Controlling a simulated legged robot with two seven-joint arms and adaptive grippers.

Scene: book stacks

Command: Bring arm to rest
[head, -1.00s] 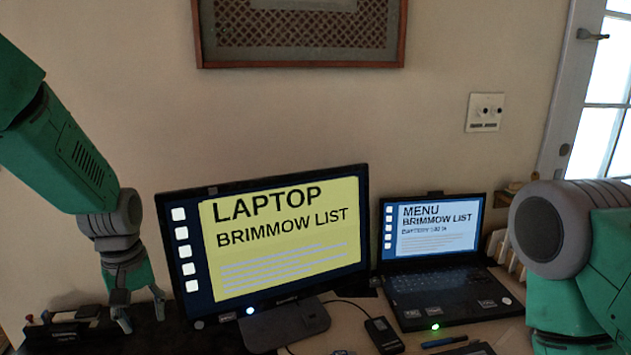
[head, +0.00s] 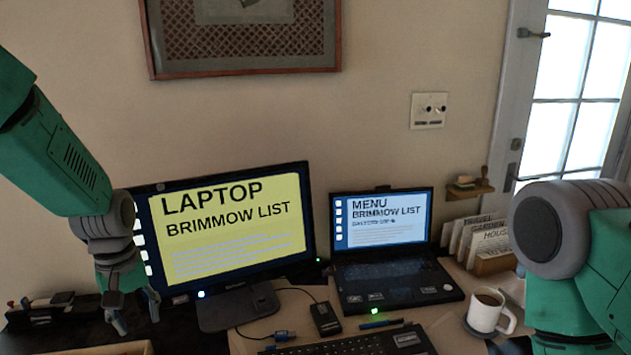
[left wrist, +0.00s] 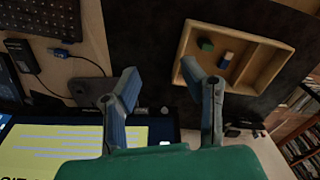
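My left gripper (head: 136,316) hangs fingers-down in front of the left edge of the monitor, above the dark desk surface. In the left wrist view its two fingers (left wrist: 160,78) are spread apart with nothing between them. My left arm (head: 60,150), green and grey, comes down from the upper left. My right arm (head: 590,250) shows at the right edge, bent, with a large grey joint. My right gripper is out of view.
The monitor (head: 235,240), laptop (head: 390,285), keyboard (head: 370,344), white mug (head: 490,312) and a book rack (head: 495,262) stand on the desk. A wooden tray (left wrist: 236,90) with small blocks lies beyond the left fingers in the left wrist view.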

